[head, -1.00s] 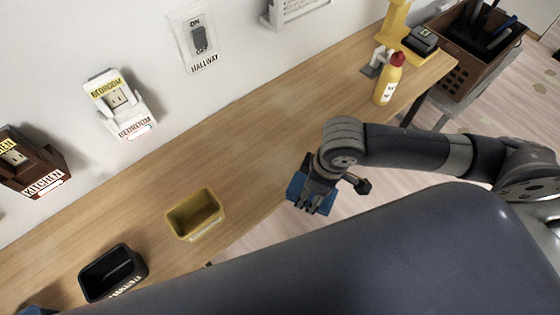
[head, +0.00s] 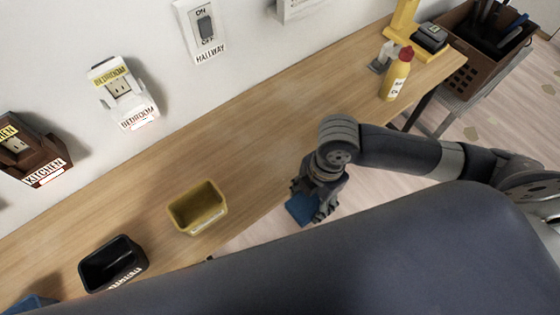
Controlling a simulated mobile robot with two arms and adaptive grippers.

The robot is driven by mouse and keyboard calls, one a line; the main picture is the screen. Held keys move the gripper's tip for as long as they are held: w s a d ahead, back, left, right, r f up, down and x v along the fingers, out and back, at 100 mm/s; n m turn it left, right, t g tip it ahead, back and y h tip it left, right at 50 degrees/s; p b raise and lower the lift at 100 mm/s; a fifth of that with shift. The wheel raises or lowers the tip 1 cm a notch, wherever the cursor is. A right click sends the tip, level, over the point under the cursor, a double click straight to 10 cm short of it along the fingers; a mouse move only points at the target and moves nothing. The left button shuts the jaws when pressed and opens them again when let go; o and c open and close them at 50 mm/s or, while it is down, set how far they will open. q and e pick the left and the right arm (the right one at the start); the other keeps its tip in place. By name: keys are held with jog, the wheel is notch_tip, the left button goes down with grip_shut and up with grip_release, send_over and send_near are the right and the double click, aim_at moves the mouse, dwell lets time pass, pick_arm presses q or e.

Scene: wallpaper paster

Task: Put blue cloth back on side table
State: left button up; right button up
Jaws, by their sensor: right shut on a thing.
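My right gripper (head: 313,204) is shut on the blue cloth (head: 301,209) at the front edge of the wooden table. The cloth looks like a small blue block, and the fingers partly hide it. I cannot tell whether it touches the table edge or is clear of it. A grey side table or stand (head: 443,93) shows at the upper right, beyond the wooden table's end, under a brown crate. My left gripper is not in view.
The wooden table (head: 265,130) holds a yellow bin (head: 198,207), a black bin (head: 112,264), part of a blue bin (head: 32,303) and a yellow bottle (head: 397,76). The brown crate (head: 474,66) holds tools. The table's middle is clear.

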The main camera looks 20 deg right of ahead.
jog(key=shift+w, duration=0.1)
jog(key=p, duration=0.3)
send_over(279, 164)
jog(key=s, duration=0.1)
jog(key=shift+d+f, duration=0.25)
jog(key=shift+f, duration=0.4)
jog(key=f, duration=0.1)
jog(key=w+f+p, duration=0.1)
jog(key=shift+w+f+p, duration=0.15)
jog(key=shift+f+p, duration=0.15)
jog(key=shift+f, duration=0.35)
jog(key=shift+f, duration=0.1)
jog(key=shift+f, duration=0.15)
jog(key=o, duration=1.1)
